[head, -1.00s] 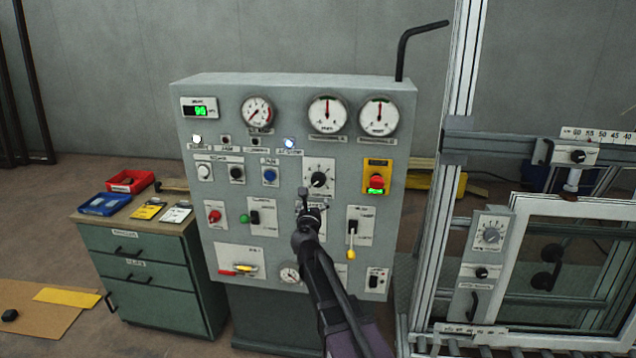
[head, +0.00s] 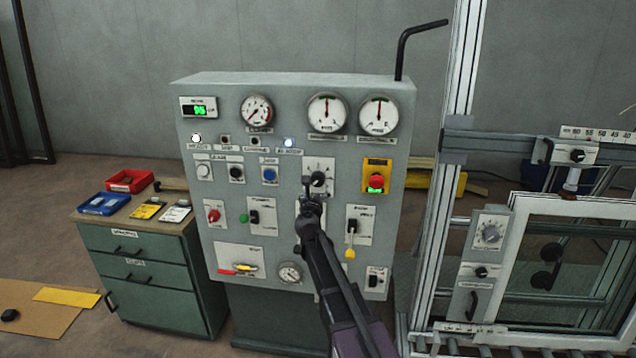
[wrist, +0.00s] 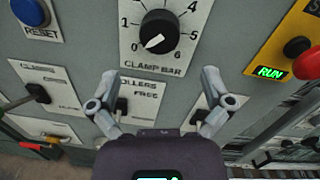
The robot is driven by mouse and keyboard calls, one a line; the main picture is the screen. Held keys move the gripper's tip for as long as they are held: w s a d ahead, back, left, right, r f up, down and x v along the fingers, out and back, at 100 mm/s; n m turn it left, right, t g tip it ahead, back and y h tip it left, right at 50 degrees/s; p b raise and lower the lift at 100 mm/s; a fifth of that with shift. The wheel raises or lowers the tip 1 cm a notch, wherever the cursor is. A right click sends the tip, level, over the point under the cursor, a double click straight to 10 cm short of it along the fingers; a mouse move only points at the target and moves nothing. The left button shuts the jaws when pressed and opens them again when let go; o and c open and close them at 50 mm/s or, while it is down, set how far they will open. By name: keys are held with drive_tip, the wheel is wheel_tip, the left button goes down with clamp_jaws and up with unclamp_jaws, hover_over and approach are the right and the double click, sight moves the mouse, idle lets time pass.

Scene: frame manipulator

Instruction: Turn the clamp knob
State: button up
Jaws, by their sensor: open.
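The clamp knob is a black round dial with a white pointer on a white plate marked "CLAMP BAR". In the wrist view the knob (wrist: 160,32) is at top centre, its pointer toward the low end of the scale, near 0. In the head view the knob (head: 318,179) is on the grey panel (head: 290,100), just above my gripper (head: 311,200). In the wrist view my gripper (wrist: 163,105) is open, with its two fingers spread apart below the knob and nothing between them. The fingers are apart from the knob.
A red stop button (head: 376,181) on a yellow plate is right of the knob. A blue reset button (head: 270,175) is to its left. A lever switch (wrist: 36,92) and other switches lie lower on the panel. A metal frame (head: 455,150) stands at right.

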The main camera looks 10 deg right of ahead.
sight(317, 181)
drive_tip(key=x, duration=0.7)
drive_tip(key=shift+w, duration=0.15)
drive_tip(key=c, duration=1.1)
